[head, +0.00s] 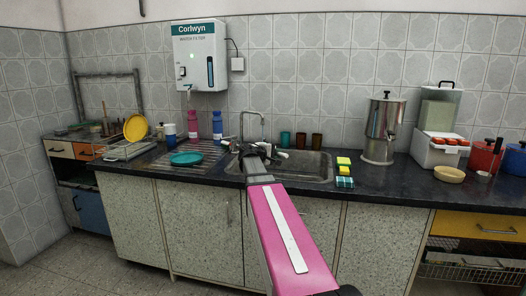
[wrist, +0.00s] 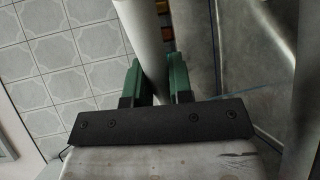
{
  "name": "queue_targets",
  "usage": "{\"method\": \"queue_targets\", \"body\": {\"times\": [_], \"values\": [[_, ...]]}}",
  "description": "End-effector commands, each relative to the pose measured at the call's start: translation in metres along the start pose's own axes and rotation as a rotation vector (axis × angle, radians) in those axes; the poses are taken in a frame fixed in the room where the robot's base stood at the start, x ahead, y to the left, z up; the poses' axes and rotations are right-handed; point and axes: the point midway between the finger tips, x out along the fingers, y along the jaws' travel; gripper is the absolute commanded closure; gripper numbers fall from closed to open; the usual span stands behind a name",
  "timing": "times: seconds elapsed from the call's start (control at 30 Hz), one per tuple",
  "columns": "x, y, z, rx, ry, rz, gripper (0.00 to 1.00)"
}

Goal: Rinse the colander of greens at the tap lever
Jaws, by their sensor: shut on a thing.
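The tap (head: 254,117) is a bent steel spout at the back of the sink (head: 312,167). My gripper (head: 250,152) is at the tap's base, over the back left of the sink. In the wrist view its green fingers (wrist: 156,78) are closed on both sides of a smooth pale rod, which looks like the tap lever (wrist: 143,35). My wrist hides most of the lever in the head view. I cannot make out a colander of greens in either view, and no running water can be seen.
A teal dish (head: 187,158) lies on the ribbed drainer left of the sink. Sponges (head: 343,165) lie at the sink's right edge, with a steel urn (head: 382,130) further right. Tumblers (head: 301,140) stand behind the sink.

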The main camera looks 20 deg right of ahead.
Motion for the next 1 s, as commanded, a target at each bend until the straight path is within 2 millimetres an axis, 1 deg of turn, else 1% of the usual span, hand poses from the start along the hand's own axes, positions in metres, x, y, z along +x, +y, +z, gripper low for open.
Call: {"method": "queue_targets", "body": {"times": [0.57,1.0], "values": [[-0.001,0.001,0.001,0.001,0.0,0.001,1.0],[-0.025,0.016,0.021,0.002,0.0,0.001,1.0]]}}
